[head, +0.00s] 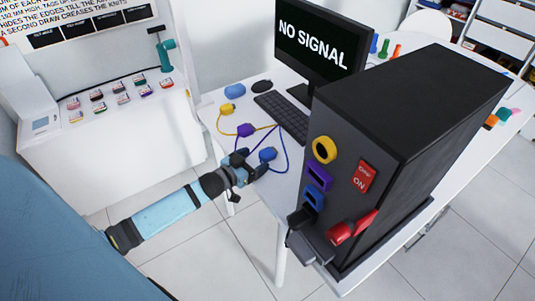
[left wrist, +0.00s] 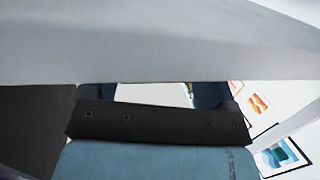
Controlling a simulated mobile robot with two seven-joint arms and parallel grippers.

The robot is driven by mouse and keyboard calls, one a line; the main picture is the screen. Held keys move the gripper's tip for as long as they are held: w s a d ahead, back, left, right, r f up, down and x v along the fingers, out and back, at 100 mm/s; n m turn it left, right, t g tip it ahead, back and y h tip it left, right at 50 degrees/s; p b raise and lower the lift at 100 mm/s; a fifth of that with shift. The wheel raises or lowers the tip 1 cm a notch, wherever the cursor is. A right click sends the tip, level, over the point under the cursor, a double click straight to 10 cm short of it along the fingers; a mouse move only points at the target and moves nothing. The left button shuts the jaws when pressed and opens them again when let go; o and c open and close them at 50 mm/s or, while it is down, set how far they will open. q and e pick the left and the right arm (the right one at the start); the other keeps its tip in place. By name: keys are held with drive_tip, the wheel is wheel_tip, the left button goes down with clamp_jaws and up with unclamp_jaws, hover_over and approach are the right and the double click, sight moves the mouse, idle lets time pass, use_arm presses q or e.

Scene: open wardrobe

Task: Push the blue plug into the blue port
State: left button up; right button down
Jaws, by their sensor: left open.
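The blue plug (head: 267,154) lies near the table's front edge, left of the computer tower (head: 385,150), with a blue cable looping from it. The blue port (head: 313,196) is on the tower's front face, below a purple port (head: 320,175). My left gripper (head: 254,166) is open, with its fingers just left of and below the blue plug; I cannot tell whether they touch it. The left wrist view shows the gripper's dark body (left wrist: 155,122), and a large grey surface hides most of the rest.
A yellow plug (head: 226,108) and a purple plug (head: 245,130) lie on the white table beside a keyboard (head: 282,117). A red plug (head: 352,228) sits low on the tower's front, near a red switch (head: 364,175). A monitor (head: 318,42) stands behind.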

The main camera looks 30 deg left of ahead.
sight(263, 155)
use_arm(q)
drive_tip(key=p+x, duration=0.1)
drive_tip(key=x, duration=0.4)
drive_tip(key=shift+d+r, duration=0.1)
drive_tip(key=shift+d, duration=0.05)
drive_tip(key=shift+s, duration=0.1)
drive_tip(key=c, duration=1.1)
